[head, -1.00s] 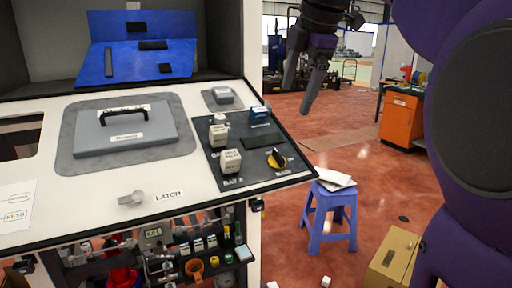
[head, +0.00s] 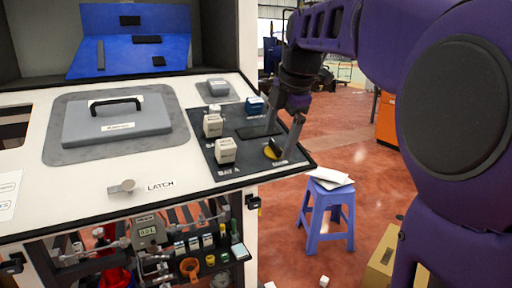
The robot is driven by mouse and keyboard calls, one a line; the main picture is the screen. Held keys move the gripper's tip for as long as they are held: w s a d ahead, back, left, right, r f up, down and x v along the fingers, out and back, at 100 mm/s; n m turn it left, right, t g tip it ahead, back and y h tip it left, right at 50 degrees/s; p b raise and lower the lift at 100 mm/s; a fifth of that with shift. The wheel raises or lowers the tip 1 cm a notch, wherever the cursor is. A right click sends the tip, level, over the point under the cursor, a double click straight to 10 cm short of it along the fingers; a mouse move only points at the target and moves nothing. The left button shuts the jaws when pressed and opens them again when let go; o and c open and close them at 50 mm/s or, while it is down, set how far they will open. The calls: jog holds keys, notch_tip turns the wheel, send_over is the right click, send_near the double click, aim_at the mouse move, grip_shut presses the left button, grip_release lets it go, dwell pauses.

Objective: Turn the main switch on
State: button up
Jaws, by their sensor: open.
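The main switch (head: 272,150) is a black knob on a yellow disc at the right end of the dark switch panel (head: 229,172). In the head view my gripper (head: 281,141) points down over the right side of this panel. Its two fingers are spread apart with nothing seen between them. One fingertip appears close to the right of the knob, the other above it in the picture. I cannot tell whether either touches the knob. The fingers partly cover the area around the switch.
A grey handled lid (head: 117,122) and a latch knob (head: 121,187) lie further left. A blue stool (head: 327,222) stands right.

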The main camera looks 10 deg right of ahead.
jog(key=shift+x, duration=1.15)
jog(key=c, duration=1.4)
